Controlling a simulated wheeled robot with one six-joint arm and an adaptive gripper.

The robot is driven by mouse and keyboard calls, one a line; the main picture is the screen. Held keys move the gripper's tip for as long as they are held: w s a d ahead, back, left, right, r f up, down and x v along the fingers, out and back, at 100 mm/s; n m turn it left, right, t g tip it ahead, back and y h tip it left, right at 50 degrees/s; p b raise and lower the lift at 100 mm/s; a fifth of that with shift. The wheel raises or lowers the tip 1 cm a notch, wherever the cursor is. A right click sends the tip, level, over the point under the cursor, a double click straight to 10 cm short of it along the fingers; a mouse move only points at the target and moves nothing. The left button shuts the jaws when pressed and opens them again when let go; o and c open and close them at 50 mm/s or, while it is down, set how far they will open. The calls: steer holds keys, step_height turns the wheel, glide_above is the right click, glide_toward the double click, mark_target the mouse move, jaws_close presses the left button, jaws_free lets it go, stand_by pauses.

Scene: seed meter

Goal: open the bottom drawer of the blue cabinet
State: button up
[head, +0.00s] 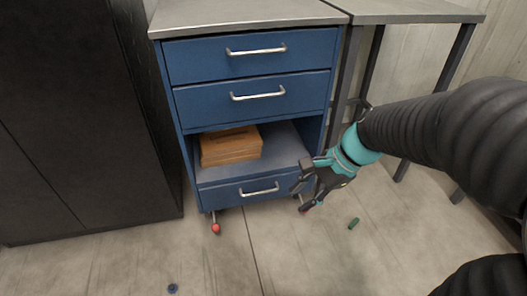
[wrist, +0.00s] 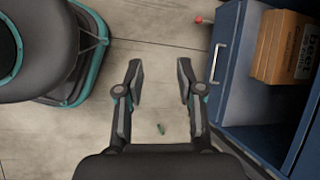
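The blue cabinet (head: 250,108) stands ahead with two upper drawers shut, an open shelf space in the middle and the bottom drawer (head: 226,195) below it. The bottom drawer has a silver bar handle (head: 259,189) and looks shut. The handle also shows in the wrist view (wrist: 217,62), right of my gripper. My gripper (head: 302,198) is in front of the cabinet's lower right side, to the right of the handle. In the wrist view my gripper (wrist: 160,80) has its fingers apart with only floor between them. It is not touching the handle.
A cardboard box (head: 231,145) sits on the open shelf. A dark cabinet (head: 80,120) stands at the left and a grey table (head: 405,12) at the right. A green piece (head: 353,223) and a blue piece (head: 172,288) lie on the floor. The floor in front is mostly clear.

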steer(key=w+a+f+m+g+y+b, duration=0.1)
steer(key=w+a+f+m+y+b, duration=0.2)
steer(key=w+f+m, duration=0.5)
steer(key=m+t+y+b, duration=0.2)
steer(key=m+t+y, duration=0.45)
steer(key=m, duration=1.65)
glide_toward(262, 192)
steer(key=shift+t+h, duration=0.65)
steer(key=shift+t, duration=0.3)
steer(key=x, duration=0.6)
steer(key=s+b+x, duration=0.1)
steer(key=x, duration=0.3)
steer(key=shift+a+f, duration=0.1)
steer(key=shift+a, duration=0.25)
